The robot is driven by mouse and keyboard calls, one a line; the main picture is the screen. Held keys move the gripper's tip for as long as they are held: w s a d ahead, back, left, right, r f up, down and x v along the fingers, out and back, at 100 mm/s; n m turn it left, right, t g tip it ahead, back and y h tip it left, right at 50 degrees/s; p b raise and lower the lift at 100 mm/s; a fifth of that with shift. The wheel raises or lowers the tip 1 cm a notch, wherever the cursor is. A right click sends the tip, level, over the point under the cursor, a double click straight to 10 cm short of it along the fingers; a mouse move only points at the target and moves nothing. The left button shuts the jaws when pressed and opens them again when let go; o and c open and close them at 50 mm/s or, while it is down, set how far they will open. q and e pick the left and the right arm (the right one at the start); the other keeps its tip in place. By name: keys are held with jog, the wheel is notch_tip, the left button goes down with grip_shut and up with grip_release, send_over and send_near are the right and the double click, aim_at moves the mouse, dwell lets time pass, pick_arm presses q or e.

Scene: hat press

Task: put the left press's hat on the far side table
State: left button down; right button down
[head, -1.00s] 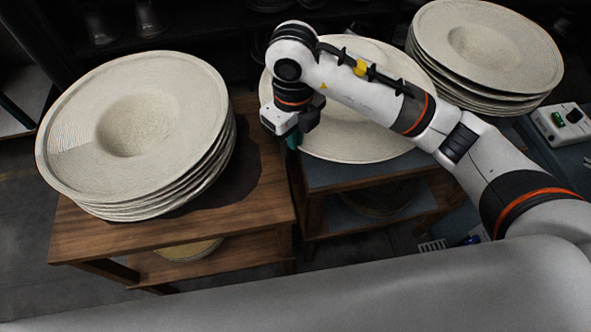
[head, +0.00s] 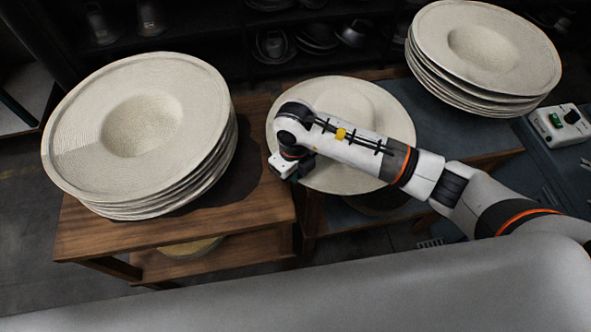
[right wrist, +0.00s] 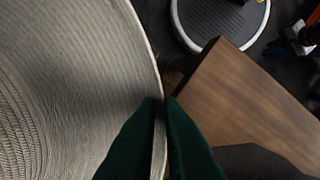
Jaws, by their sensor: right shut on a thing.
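A cream woven hat (head: 395,112) with a wide brim is in the middle of the head view. My right gripper (head: 292,176) is shut on the left edge of its brim. In the right wrist view the green fingers (right wrist: 160,125) pinch the rim of the hat (right wrist: 70,80), which fills the left side. The hat is over a side table with a dark grey top (head: 440,178); I cannot tell whether it touches it. My forearm hides part of the hat. My left gripper is not in view, and I cannot make out a press.
A tall stack of similar hats (head: 137,125) stands on a wooden table (head: 255,205) at left. Another stack (head: 487,48) is at the back right. A control box with a green button (head: 560,128) is at far right. Dark shelves (head: 285,60) with metal forms are behind.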

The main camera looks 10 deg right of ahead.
jog(key=shift+f, duration=0.1)
jog(key=c, duration=1.6)
grip_release()
jog(key=shift+o, duration=0.2)
jog(key=shift+r, duration=0.35)
notch_tip(320, 180, up, 12)
jog(key=b, duration=0.2)
jog(key=shift+f, duration=0.2)
jog(key=shift+a, duration=0.1)
